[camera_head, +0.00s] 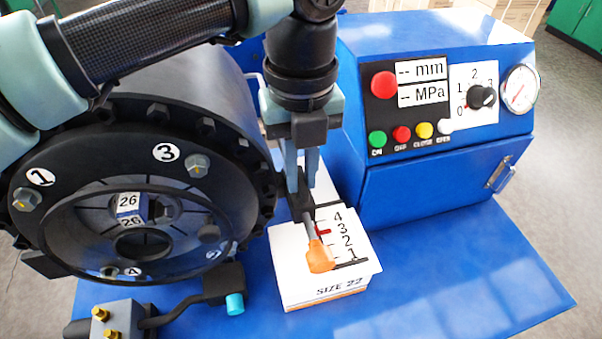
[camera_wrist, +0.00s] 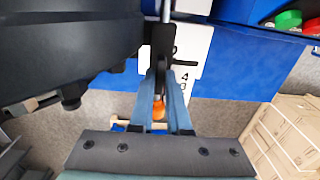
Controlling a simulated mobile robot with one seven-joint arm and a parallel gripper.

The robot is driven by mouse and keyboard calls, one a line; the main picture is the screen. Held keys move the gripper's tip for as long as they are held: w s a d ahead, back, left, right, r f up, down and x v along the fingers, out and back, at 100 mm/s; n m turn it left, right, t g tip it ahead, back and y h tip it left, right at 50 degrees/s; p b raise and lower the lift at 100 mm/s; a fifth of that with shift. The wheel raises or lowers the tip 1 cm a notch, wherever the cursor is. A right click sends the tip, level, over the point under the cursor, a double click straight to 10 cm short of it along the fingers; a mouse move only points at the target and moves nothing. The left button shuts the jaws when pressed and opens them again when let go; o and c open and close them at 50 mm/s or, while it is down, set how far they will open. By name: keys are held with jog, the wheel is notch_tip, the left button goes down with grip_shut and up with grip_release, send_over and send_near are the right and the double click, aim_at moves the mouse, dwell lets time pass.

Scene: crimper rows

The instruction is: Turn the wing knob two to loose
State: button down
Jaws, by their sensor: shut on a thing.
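The wing knobs sit around the face of a large black ring (camera_head: 95,110) on the left. Wing knob two (camera_head: 209,233) is at its lower right beside the mark 2, dim and partly behind a clear-looking disc. Its turn position is hard to tell. My gripper (camera_head: 303,190) is right of the ring, above a white box (camera_head: 325,285). The gripper is apart from knob two.
The box has marks 1 to 4, a red pointer and "SIZE 22". A blue control panel with buttons, a dial (camera_head: 482,96) and a gauge (camera_head: 518,89) stands at the right. The blue table (camera_head: 460,270) is clear at right.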

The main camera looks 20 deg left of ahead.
aim_at(301, 179)
jog(key=shift+w+r, duration=0.1)
jog(key=shift+r, duration=0.05)
jog(key=c, duration=0.9)
grip_release()
notch_tip(301, 179, up, 13)
jog(key=shift+f+b, duration=0.1)
jog(key=shift+b, duration=0.65)
